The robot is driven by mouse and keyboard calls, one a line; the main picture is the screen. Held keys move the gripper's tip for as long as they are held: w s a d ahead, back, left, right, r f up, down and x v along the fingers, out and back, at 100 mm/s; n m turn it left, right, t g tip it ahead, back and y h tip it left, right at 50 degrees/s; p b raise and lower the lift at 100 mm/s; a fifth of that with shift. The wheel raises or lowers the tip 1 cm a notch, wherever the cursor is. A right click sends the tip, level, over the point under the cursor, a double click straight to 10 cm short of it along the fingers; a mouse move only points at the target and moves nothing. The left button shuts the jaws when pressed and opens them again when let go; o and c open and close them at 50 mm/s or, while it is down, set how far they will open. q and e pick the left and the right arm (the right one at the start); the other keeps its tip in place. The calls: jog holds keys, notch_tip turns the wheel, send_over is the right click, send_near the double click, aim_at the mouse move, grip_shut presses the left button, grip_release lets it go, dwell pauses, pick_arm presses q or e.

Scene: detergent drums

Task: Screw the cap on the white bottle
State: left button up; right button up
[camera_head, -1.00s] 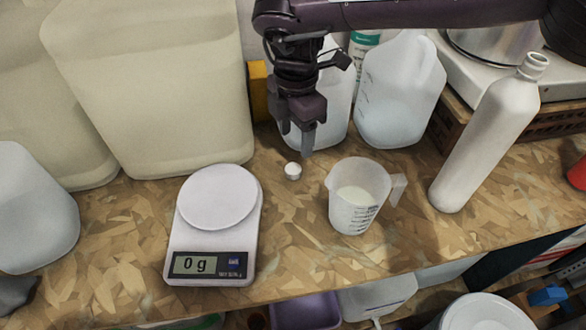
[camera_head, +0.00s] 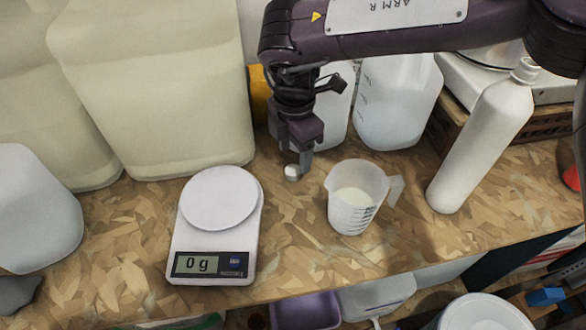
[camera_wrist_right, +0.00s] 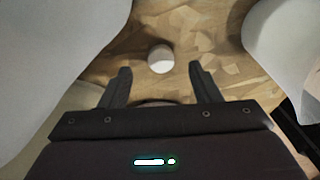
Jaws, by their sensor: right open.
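The white bottle (camera_head: 482,143) stands uncapped on the right of the bench, tall and narrow with an open threaded neck. The small white cap (camera_head: 292,172) lies on the bench between the scale and the measuring jug. My right gripper (camera_head: 304,166) is low, right beside the cap in the head view. In the right wrist view the cap (camera_wrist_right: 161,60) lies just beyond the fingertips, roughly centred between them, and the right gripper (camera_wrist_right: 158,78) is open and empty. My left gripper is not in view.
A scale (camera_head: 213,226) reading 0 g stands left of the cap. A measuring jug (camera_head: 355,198) with white contents stands close on its right. Large drums (camera_head: 155,85) and clear jugs (camera_head: 397,100) line the back. The bench's front edge is clear.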

aim_at(293, 170)
notch_tip(293, 170, down, 4)
jog(key=shift+s+a+f+p, duration=0.1)
jog(key=shift+s+p, duration=0.05)
jog(key=shift+p, duration=0.35)
jog(key=c, duration=1.1)
